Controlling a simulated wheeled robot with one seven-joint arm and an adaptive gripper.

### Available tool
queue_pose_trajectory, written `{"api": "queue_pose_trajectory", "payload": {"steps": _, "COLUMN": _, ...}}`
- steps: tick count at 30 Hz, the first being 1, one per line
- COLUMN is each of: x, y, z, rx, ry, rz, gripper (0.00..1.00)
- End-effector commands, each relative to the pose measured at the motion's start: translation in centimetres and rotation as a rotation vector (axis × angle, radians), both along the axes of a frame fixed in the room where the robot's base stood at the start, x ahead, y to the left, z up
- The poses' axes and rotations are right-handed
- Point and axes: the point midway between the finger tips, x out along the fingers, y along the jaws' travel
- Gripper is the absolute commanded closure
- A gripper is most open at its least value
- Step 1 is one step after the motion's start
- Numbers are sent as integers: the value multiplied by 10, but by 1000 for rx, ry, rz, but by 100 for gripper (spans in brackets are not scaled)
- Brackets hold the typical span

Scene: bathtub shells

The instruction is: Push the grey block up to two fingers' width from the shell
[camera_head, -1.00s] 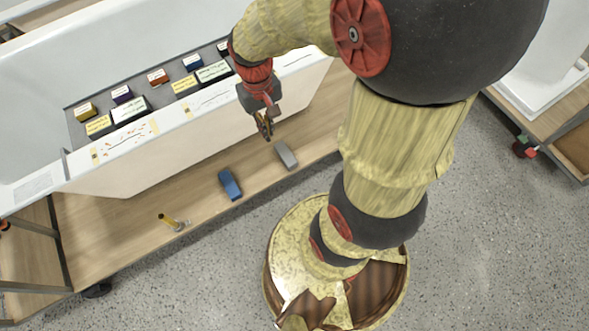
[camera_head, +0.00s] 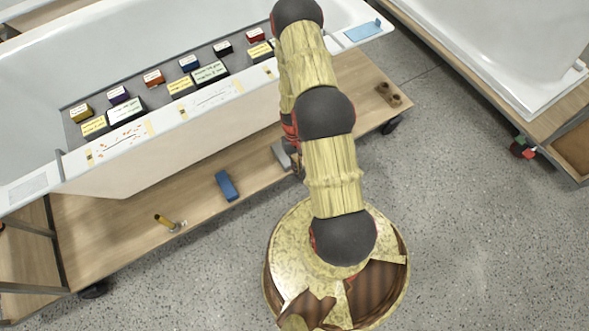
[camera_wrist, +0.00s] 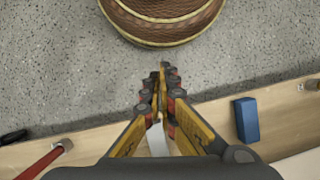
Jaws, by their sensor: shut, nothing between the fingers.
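The grey block (camera_head: 281,154) lies on the wooden ledge beside the white bathtub shell (camera_head: 215,130), partly hidden by my arm. In the wrist view the block (camera_wrist: 157,140) shows between my finger linkages. My gripper (camera_head: 299,171) is low at the block's outer side, away from the shell, and mostly hidden by my arm in the head view. In the wrist view my gripper (camera_wrist: 163,70) has its fingertips together, with nothing between them. I cannot tell whether it touches the block. The gap between block and shell is not clear.
A blue block (camera_head: 227,185) lies on the ledge to the left, with a yellow-handled tool (camera_head: 166,221) farther left. A brown piece with holes (camera_head: 388,94) sits at the ledge's right end. A red rod (camera_wrist: 45,160) shows in the wrist view. Labelled boxes stand on the grey mat (camera_head: 150,97).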

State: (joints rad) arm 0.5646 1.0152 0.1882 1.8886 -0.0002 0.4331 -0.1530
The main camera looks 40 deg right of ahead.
Motion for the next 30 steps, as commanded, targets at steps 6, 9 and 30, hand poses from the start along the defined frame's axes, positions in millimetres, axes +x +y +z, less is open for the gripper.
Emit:
{"api": "queue_pose_trajectory", "payload": {"steps": 6, "x": -18, "y": -9, "z": -114, "rx": -9, "ry": -57, "rz": 18, "gripper": 100}}
{"api": "queue_pose_trajectory", "payload": {"steps": 9, "x": -7, "y": -22, "z": -156, "rx": -47, "ry": -134, "rz": 51, "gripper": 100}}
{"api": "queue_pose_trajectory", "payload": {"steps": 30, "x": 56, "y": -68, "z": -250, "rx": -176, "ry": -340, "rz": 174, "gripper": 100}}
